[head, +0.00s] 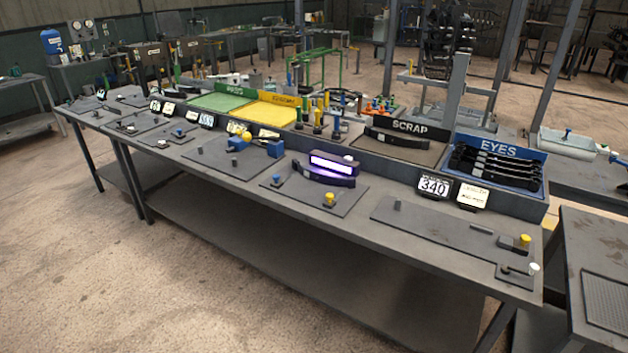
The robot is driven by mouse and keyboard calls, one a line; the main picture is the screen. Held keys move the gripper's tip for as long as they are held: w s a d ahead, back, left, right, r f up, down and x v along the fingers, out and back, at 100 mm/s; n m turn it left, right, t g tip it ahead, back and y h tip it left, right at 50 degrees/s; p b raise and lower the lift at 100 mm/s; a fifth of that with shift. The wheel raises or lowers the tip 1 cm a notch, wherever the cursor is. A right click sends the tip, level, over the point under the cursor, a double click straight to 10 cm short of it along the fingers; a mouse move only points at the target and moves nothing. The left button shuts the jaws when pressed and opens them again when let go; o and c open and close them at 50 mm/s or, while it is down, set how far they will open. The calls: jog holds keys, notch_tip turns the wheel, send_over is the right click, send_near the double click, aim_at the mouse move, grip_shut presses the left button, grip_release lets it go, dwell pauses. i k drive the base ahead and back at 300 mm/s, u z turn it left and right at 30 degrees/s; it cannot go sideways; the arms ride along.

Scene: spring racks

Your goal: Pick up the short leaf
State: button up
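Several dark, curved leaves lie stacked in the blue EYES tray (542,190) at the right end of the long bench. One dark leaf (396,138) lies in the SCRAP tray (440,153). Another dark, curved leaf (324,177) lies on a bench plate below a glowing purple-white lamp (333,163). I cannot tell from this view which of them is the short leaf. My gripper is not in view.
The long grey bench (245,192) has a lower shelf (300,250). Green (217,101) and yellow (264,113) trays sit farther left. Another table (595,250) stands at right. The floor in front (90,260) is clear.

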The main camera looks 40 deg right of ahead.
aim_at(349, 183)
jog(key=z, duration=0.1)
jog(key=i, duration=0.95)
jog(key=u, duration=0.05)
